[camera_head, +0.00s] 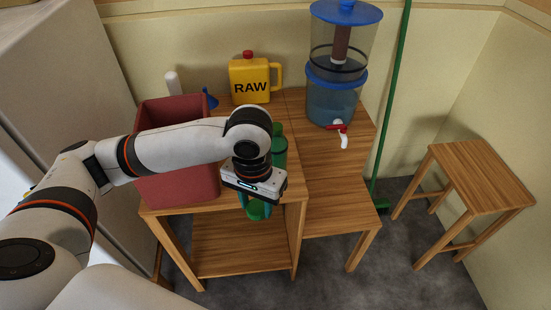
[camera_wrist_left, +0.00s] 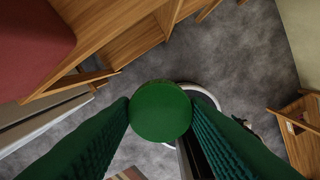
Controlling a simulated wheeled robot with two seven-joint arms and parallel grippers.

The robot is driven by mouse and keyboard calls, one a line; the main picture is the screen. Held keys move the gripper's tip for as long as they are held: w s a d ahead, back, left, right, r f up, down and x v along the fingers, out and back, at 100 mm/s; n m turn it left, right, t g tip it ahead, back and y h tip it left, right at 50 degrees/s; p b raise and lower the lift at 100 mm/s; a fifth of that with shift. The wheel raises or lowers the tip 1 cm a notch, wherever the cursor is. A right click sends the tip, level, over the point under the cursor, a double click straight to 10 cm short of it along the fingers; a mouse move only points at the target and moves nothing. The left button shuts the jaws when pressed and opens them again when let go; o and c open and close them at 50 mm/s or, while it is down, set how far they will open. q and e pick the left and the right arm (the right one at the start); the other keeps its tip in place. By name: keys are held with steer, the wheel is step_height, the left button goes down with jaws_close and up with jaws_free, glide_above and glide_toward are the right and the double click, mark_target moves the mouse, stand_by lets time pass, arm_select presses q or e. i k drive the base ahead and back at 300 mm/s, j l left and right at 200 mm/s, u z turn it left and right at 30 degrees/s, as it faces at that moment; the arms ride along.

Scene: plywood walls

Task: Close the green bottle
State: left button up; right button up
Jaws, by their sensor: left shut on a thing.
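The green bottle (camera_head: 279,152) stands upright on the wooden table, just behind my left wrist, which hides part of it. Whether its mouth is open is too small to tell. My left gripper (camera_head: 256,207) points down at the table's front edge and is shut on a round green cap (camera_head: 257,212). In the left wrist view the green cap (camera_wrist_left: 160,111) sits between the two ribbed green fingers (camera_wrist_left: 160,120), above the grey floor. The cap is apart from the bottle. My right gripper is not in view.
A red bin (camera_head: 178,185) stands left on the table, close to my left arm. A yellow RAW jug (camera_head: 249,85) and a blue water dispenser (camera_head: 331,100) stand behind. A small wooden stool (camera_head: 482,175) is at the right. The table's right front is clear.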

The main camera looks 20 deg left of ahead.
mark_target(280, 143)
steer(key=i+l+u, duration=0.2)
steer(key=u, duration=0.3)
steer(key=i+l+u, duration=0.2)
steer(key=u, duration=0.3)
